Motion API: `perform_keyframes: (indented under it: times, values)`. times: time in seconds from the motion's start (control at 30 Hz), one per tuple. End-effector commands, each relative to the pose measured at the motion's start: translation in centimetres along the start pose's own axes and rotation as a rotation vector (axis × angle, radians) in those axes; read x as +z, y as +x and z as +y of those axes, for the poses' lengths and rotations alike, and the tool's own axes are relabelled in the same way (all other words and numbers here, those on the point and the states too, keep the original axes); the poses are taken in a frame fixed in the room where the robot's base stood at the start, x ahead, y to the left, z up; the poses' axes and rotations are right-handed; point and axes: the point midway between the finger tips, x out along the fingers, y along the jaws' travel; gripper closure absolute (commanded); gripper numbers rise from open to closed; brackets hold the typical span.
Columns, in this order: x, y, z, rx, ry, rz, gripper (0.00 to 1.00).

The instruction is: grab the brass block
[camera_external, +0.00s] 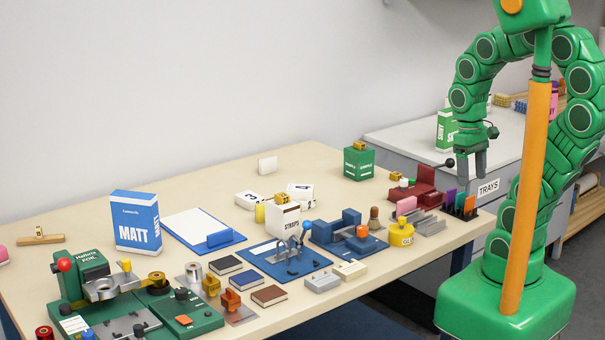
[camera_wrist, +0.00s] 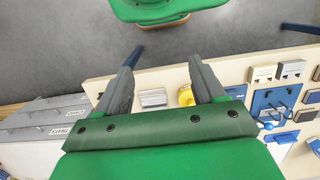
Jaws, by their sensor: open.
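Several small brass-coloured blocks show in the external view. One brass block (camera_external: 360,146) sits on top of a green box (camera_external: 358,163) at the back of the table. Another brass-coloured block (camera_external: 282,198) is on a white box, and one more (camera_external: 211,286) is near the front left. I cannot tell which is the one meant. My gripper (camera_external: 467,172) hangs at the table's right end, fingers pointing down, open and empty. Its spread fingers also show in the wrist view (camera_wrist: 161,66), where I make out no brass block.
A dark red holder (camera_external: 425,182), a pen rack (camera_external: 459,208) and a yellow pot (camera_external: 401,233) stand near my gripper. A blue-and-white MATT box (camera_external: 136,222) and green machine (camera_external: 130,310) are at the left. The table's back strip is mostly clear.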

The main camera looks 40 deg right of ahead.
Motion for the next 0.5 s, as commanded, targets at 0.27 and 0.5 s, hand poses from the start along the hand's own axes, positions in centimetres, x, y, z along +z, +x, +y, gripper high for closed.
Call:
perform_keyframes:
  times: [0.27, 0.5]
  values:
    - [-0.1, 0.0, -0.2, -0.005, -0.002, -0.001, 0.31]
    - [-2.8, -0.1, -5.3, -0.129, -0.044, -0.005, 0.31]
